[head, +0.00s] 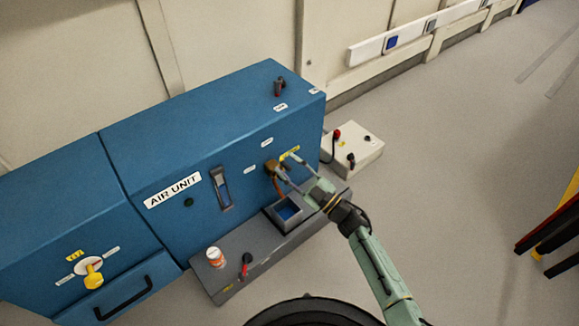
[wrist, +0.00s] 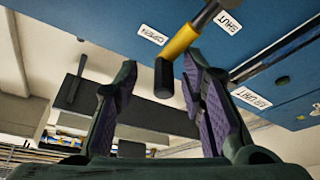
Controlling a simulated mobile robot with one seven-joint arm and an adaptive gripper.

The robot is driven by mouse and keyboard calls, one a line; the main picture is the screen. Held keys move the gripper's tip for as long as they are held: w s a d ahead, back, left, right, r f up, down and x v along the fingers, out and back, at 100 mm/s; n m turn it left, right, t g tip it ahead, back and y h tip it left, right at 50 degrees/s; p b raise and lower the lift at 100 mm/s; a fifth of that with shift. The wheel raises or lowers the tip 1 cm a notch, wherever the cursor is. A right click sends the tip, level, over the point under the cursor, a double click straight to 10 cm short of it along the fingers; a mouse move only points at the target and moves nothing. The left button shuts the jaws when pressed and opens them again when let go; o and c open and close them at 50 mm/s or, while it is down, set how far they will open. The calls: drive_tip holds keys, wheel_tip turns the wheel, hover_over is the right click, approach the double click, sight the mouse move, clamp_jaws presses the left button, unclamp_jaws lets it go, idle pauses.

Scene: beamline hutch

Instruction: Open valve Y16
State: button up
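A valve lever with a yellow grip and black end (wrist: 180,42) is on the blue air unit; in the head view the lever (head: 271,166) is on the front face, right part. My gripper (wrist: 158,72) is open, its fingers reaching to the lever. The black end shows between the fingertips, close to the right finger; I cannot tell if they touch. In the wrist view an OPEN label (wrist: 153,35) and a SHUT label (wrist: 228,22) flank the lever. A yellow tag (head: 290,152) by the lever is too small to read. My gripper (head: 283,173) partly hides the lever in the head view.
Another yellow-handled valve (head: 93,273) is on the lower left cabinet, above a black handle (head: 123,300). A grey ledge (head: 225,277) below the unit bears an orange-and-white can (head: 215,257) and an open tray (head: 283,213). A white box (head: 356,150) stands right.

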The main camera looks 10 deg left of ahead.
wheel_tip(320, 180, up, 10)
idle(0.4)
idle(0.3)
